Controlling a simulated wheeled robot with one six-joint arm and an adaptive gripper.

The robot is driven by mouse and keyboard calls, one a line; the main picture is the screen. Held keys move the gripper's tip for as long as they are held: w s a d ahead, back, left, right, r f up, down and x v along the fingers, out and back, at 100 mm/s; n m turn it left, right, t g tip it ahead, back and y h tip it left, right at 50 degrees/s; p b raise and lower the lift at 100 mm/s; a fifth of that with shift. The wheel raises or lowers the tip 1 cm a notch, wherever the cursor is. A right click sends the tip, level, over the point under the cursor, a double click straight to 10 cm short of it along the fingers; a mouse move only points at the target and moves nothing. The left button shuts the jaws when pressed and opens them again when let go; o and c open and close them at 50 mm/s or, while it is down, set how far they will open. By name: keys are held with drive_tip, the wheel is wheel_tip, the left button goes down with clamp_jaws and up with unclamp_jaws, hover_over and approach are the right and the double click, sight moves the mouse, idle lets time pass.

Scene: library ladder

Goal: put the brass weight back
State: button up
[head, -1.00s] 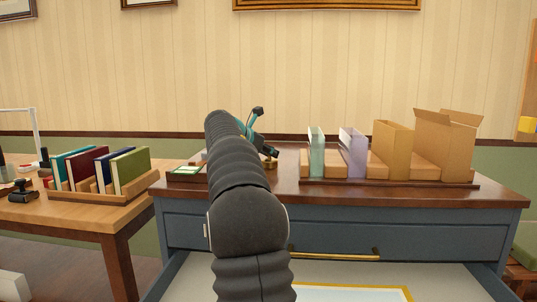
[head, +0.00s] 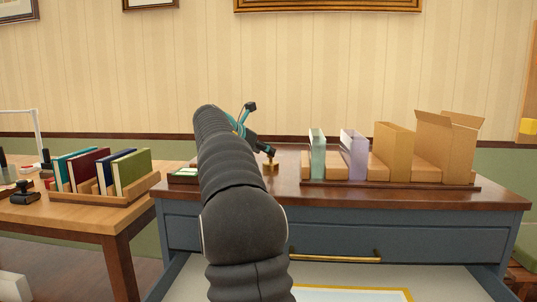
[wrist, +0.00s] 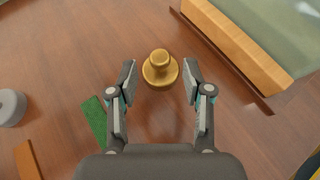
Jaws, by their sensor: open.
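The brass weight (wrist: 160,69) stands upright on the wooden cabinet top, with a round base and a knob on top. In the wrist view it sits just beyond and between the fingertips of my gripper (wrist: 160,80). The fingers are open, one on each side, and I see no contact. In the head view the brass weight (head: 271,165) shows small on the cabinet top (head: 285,190), right below my gripper (head: 266,150). My arm hides part of the cabinet top to the left.
A wooden rack (head: 400,183) with upright files and boxes stands right of the weight. A green strip (wrist: 93,118) and a grey round object (wrist: 10,107) lie left in the wrist view. A drawer with a brass handle (head: 335,258) is open below. A side table (head: 70,215) holds books.

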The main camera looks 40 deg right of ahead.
drive_tip(key=v, duration=0.7)
drive_tip(key=shift+a+r, duration=0.15)
drive_tip(key=shift+a, duration=0.25)
